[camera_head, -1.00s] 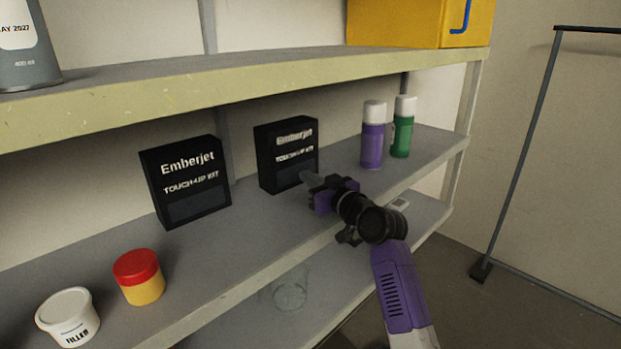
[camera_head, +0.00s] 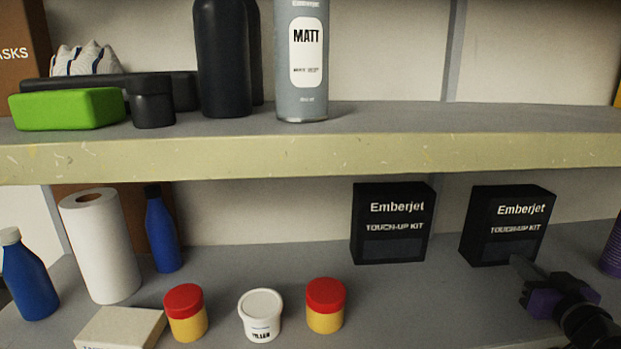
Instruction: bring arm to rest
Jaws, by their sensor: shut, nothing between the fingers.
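My gripper (camera_head: 522,270) shows at the lower right of the head view, with its purple and black wrist running off the bottom right corner. Its fingers are shut with nothing between them. The fingertips are just in front of the lower part of the right black Emberjet touch-up kit box (camera_head: 508,228); I cannot tell whether they touch it. A second Emberjet touch-up kit box (camera_head: 392,225) stands upright to the left, apart from the gripper. Most of my arm is outside the picture.
The lower shelf (camera_head: 400,300) holds red-lidded yellow jars (camera_head: 325,306), a white filler tub (camera_head: 260,315), a paper roll (camera_head: 100,245) and blue bottles (camera_head: 162,230). The upper shelf's edge (camera_head: 300,155) runs above. Bare shelf lies between the right jar and my gripper.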

